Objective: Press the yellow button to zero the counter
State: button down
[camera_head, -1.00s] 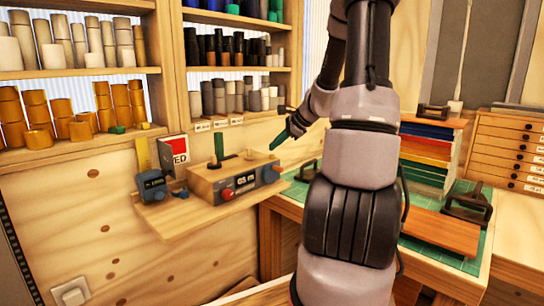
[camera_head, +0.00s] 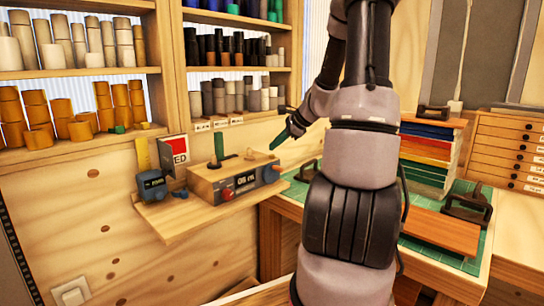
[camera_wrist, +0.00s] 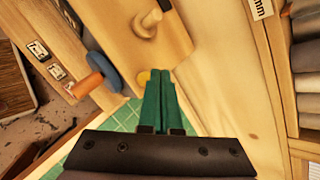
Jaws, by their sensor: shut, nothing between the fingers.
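The yellow button (camera_wrist: 143,77) shows in the wrist view as a small yellow round, right beside the tips of my gripper's green fingers (camera_wrist: 160,76). I cannot tell whether they touch. The fingers are together and empty. In the head view my gripper (camera_head: 279,142) hangs tilted, above and right of the wooden box (camera_head: 208,181); I cannot make out the button there. The counter (camera_head: 245,181) is a dark display on the box's front, its digits blurred, with a red knob (camera_head: 227,194) beside it.
A blue disc (camera_wrist: 103,70) with an orange handle (camera_wrist: 88,85) sits close to the button. A wooden peg (camera_wrist: 150,20) stands on the box. A smaller blue device (camera_head: 152,186) is at the shelf's left. Shelves of rolls stand behind; a green mat (camera_head: 305,190) lies right.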

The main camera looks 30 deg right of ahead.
dwell(0.7)
jog(key=shift+f, duration=0.4)
jog(key=shift+f, duration=0.5)
dwell(0.6)
jog(key=shift+r, duration=0.95)
jog(key=shift+r, duration=2.5)
